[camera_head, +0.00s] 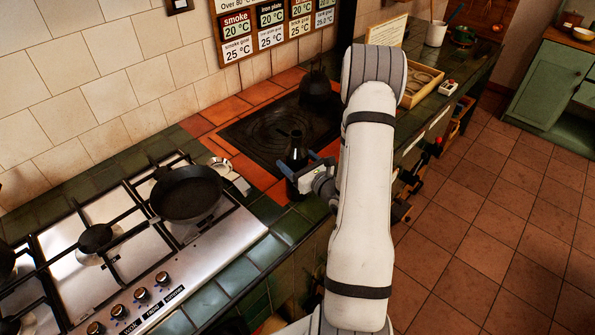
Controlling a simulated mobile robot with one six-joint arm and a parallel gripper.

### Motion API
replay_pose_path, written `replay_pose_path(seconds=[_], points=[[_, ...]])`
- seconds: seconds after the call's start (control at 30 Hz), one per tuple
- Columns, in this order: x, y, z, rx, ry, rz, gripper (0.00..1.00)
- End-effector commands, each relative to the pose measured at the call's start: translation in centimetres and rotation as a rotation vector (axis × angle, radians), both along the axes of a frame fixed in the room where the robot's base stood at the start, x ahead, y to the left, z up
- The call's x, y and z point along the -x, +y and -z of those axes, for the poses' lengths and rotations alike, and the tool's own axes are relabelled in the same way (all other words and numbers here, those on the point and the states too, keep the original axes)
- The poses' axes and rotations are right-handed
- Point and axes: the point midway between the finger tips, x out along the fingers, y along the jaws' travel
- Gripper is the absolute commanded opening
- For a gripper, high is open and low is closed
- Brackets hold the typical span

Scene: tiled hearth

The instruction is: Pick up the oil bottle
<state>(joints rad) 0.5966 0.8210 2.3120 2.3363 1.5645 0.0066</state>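A dark bottle (297,149), which looks like the oil bottle, stands upright on the tiled counter between the gas hob and the black plate. My gripper (301,163) reaches in from the right at the bottle's height. Its blue fingers are spread, one on each side of the bottle. I cannot tell whether they touch it or leave a gap. The gripper's fingers and wrist hide part of the bottle's lower body.
A black pan (186,193) sits on the gas hob (215,237) to the left. A dark kettle (316,88) stands behind on the black plate (262,132). A wooden tray (421,84) is farther right.

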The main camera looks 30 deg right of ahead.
Motion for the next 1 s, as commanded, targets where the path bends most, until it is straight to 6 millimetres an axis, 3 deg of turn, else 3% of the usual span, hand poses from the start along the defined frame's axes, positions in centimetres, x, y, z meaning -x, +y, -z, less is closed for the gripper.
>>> replay_pose_path(seconds=[0.63, 1.0], points=[[0.04, -0.08, -0.03, 0.000, 0.000, 0.001, 0.21], [0.01, -0.16, -0.50, 0.001, -0.004, 0.002, 0.20]])
